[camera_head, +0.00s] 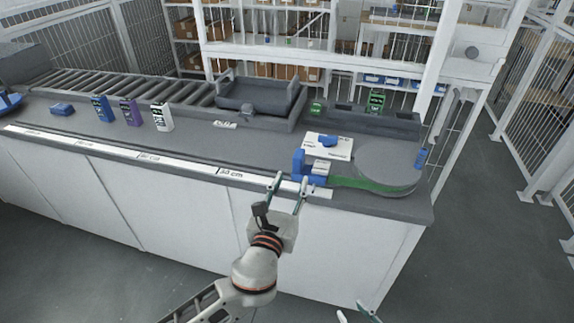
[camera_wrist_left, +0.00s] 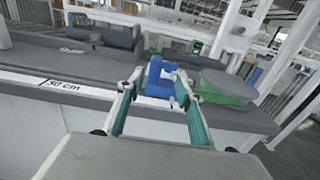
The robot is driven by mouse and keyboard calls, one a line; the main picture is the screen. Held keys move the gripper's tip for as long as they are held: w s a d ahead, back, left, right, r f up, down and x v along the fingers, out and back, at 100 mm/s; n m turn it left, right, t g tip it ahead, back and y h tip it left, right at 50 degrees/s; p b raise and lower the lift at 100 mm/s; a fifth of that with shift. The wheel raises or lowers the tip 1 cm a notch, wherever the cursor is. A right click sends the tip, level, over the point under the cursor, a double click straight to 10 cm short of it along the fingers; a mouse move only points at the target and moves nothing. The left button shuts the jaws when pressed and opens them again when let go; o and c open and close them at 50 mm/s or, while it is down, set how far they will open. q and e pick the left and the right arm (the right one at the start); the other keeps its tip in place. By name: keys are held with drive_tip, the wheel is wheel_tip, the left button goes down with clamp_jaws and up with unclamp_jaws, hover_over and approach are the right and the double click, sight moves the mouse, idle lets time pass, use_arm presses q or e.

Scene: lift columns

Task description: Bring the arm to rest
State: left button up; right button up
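My left gripper (camera_head: 289,186) is at the front edge of the grey counter (camera_head: 235,160), in front of a blue clamp-like holder (camera_head: 312,168). Its two fingers are spread apart with nothing between them. In the left wrist view the open fingers (camera_wrist_left: 160,100) frame the blue holder (camera_wrist_left: 158,80), which stands beyond the tips. My right gripper (camera_head: 358,314) shows only as fingertips at the bottom edge of the head view, well below the counter. Its two tips look apart, and the rest of it is out of frame.
A green strip (camera_head: 370,185) curves right of the blue holder. A white board with a blue item (camera_head: 328,146) lies behind it. Blue, purple (camera_head: 131,112) and white boxes (camera_head: 162,117) stand further left. A roller conveyor (camera_head: 130,88) runs behind. Floor at right is clear.

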use_arm(q)
drive_tip(key=s+a+f+n+g+y, duration=0.1)
drive_tip(key=s+a+f+n, duration=0.2)
drive_tip(key=f+n, duration=0.2)
drive_tip(key=s+a+f+n+g, duration=0.2)
drive_tip(key=a+f+n, duration=0.1)
drive_tip(key=f+n, duration=0.25)
drive_tip(key=s+a+f+n+g+y, duration=0.1)
drive_tip(key=s+a+f+n, duration=0.2)
drive_tip(key=f+n, duration=0.25)
drive_tip(key=s+a+f+n+g, duration=0.1)
drive_tip(key=s+a+f+n, duration=0.4)
drive_tip(key=n, duration=0.5)
drive_tip(key=s+a+f+n+g+y, duration=0.1)
drive_tip(key=s+a+f+n, duration=0.4)
drive_tip(key=s+a+n, duration=0.4)
drive_tip(key=shift+s+a+f+n, duration=0.2)
drive_tip(key=shift+s+a+n, duration=0.25)
drive_tip(key=shift+a, duration=0.8)
